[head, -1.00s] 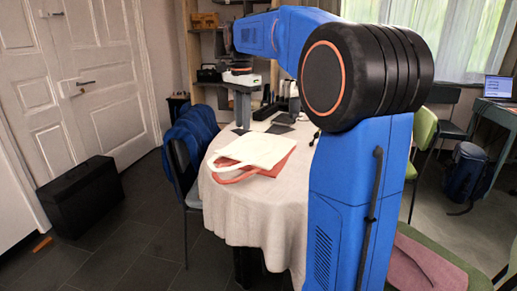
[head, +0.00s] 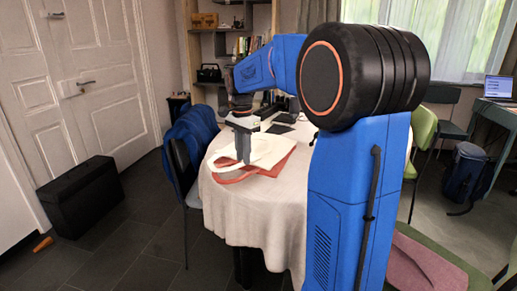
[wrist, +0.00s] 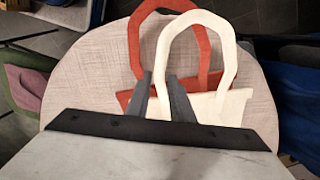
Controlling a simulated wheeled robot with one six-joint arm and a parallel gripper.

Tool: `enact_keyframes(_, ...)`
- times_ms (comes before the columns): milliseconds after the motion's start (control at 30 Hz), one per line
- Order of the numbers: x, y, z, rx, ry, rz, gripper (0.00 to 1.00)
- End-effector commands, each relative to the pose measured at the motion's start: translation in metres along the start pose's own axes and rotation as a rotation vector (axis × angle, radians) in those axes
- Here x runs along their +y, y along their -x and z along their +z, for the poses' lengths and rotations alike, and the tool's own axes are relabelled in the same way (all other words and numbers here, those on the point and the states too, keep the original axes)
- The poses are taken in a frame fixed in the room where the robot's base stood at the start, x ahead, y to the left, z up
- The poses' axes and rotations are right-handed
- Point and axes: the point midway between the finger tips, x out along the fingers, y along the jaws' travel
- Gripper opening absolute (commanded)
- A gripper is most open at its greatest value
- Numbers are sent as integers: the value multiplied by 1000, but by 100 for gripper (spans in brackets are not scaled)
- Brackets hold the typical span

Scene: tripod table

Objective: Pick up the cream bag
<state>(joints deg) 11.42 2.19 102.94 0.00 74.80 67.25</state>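The cream bag (head: 268,152) lies flat on the round table, on top of a red bag (head: 232,176). In the wrist view the cream bag (wrist: 236,106) shows its top edge and a large looped handle spread away from me. My gripper (head: 244,160) points down over the cream bag near its handle end. Whether the fingertips touch the cloth I cannot tell. My wrist housing hides most of the bag's body.
The table (head: 250,215) has a pale cloth. A dark chair with a blue jacket (head: 190,135) stands at its left, a green chair (head: 422,130) at its right. A black case (head: 80,195) stands on the floor. Dark items lie at the table's back.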

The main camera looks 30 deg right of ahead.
Motion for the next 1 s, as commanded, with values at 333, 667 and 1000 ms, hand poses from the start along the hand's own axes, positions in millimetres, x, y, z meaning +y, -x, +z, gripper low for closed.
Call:
enact_keyframes(333,1,-40,4,-1,0,1,21)
enact_keyframes(667,1,-42,4,0,0,1,4)
enact_keyframes(1000,1,-40,4,0,0,0,0)
